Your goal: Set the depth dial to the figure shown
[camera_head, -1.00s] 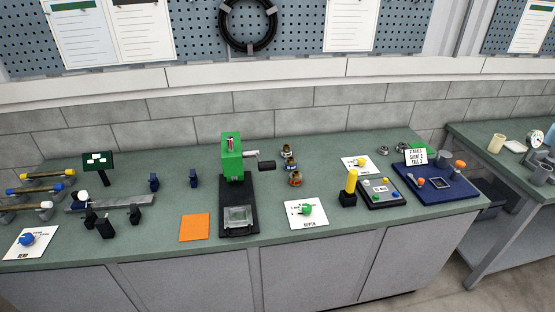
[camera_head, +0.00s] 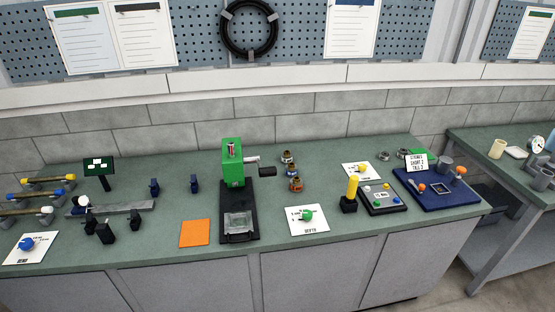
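The depth dial is a green knob (camera_head: 306,215) on a white card (camera_head: 308,228) lettered along its front edge. It sits on the green bench top, right of the green press (camera_head: 232,165). The small marks around the knob are too small to read. A white sign (camera_head: 417,162) with printed lines stands on the blue tray; it seems to read "strokes", "count 2", "tall 3", though the print is small. Neither of my grippers is in view.
A yellow post (camera_head: 352,187) on a black base and a grey button box (camera_head: 383,198) stand right of the dial. A blue tray (camera_head: 458,199) is further right. An orange square (camera_head: 194,233) lies left of the press. A blue dial (camera_head: 26,243) is at far left.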

